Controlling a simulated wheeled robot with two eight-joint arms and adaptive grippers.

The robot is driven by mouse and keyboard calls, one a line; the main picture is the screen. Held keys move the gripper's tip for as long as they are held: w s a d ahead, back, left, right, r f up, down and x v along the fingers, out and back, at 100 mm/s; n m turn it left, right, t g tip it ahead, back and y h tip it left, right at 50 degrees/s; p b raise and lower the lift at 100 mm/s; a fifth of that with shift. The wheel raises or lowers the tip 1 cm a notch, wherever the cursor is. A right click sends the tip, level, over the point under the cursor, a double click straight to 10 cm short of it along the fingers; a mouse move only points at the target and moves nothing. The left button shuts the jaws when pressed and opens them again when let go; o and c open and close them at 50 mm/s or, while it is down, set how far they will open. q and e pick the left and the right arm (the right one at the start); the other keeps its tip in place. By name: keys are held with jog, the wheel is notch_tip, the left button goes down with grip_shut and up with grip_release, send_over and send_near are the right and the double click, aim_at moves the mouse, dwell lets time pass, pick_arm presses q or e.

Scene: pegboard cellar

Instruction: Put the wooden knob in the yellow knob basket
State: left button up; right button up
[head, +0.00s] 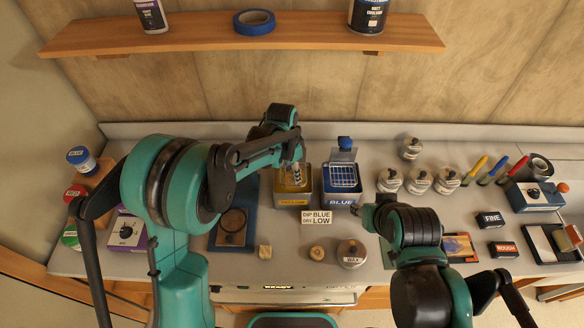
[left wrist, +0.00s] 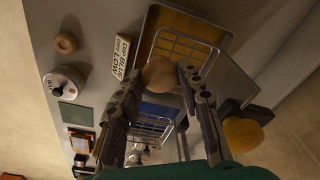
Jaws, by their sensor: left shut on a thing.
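The wooden knob (left wrist: 158,73) is a round tan piece between the fingertips of my left gripper (left wrist: 170,82) in the left wrist view. My left gripper (head: 297,176) is shut on it, above the yellow tub (head: 292,199) in the head view. The wire knob basket (left wrist: 196,47) sits in the yellow tub, close to the knob in the wrist view. In the head view the gripper hides the knob and part of the basket. My right gripper (head: 375,214) is low over the counter, right of the blue tub; its fingers are unclear.
A blue tub with a wire basket (head: 343,177) stands just right of the yellow one. Several lidded jars (head: 419,181) stand to the right.

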pick_arm(q)
jog(key=w+f, duration=0.2)
jog(key=w, duration=0.1)
jog(key=shift+w+f, duration=0.1)
jog(key=shift+f, duration=0.1)
jog(key=shift+s, duration=0.2)
jog(key=shift+f, duration=0.15)
jog(key=o, duration=0.6)
jog(key=shift+w, duration=0.1)
